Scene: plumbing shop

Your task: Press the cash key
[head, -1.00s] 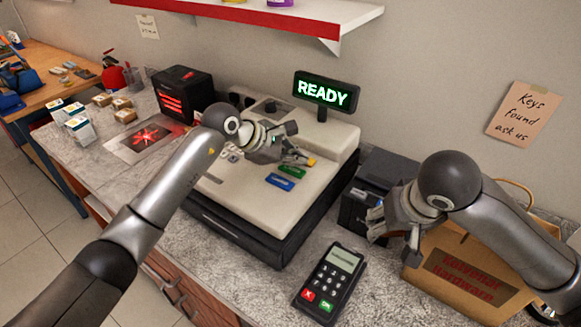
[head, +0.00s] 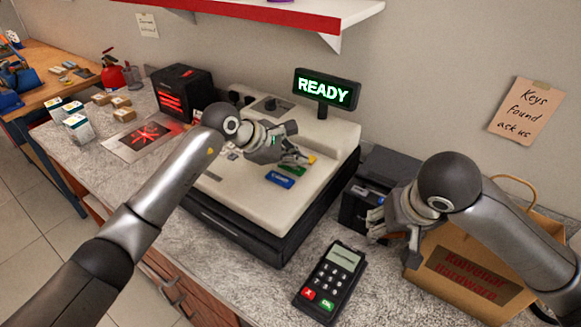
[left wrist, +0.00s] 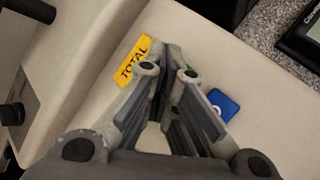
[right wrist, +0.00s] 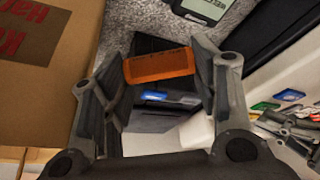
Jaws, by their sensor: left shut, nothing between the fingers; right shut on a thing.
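The cash register (head: 235,195) stands on the counter with its display (head: 325,89) reading READY. At its right side are a yellow key (head: 311,159), a green key (head: 292,171) and a blue key (head: 279,180). The yellow one reads TOTAL in the left wrist view (left wrist: 133,61); I cannot read a cash label. My left gripper (head: 302,161) is shut and empty, its tips over the green key, mostly hiding it in the left wrist view. Contact is unclear. My right gripper (right wrist: 160,66) is shut on an orange piece (right wrist: 158,67), right of the register.
A card terminal (head: 330,282) lies in front of the register's right side. A black device (head: 362,205) and a cardboard bag (head: 455,268) stand near my right gripper. A black box with red stripes (head: 183,90) and small boxes (head: 79,128) are at the left.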

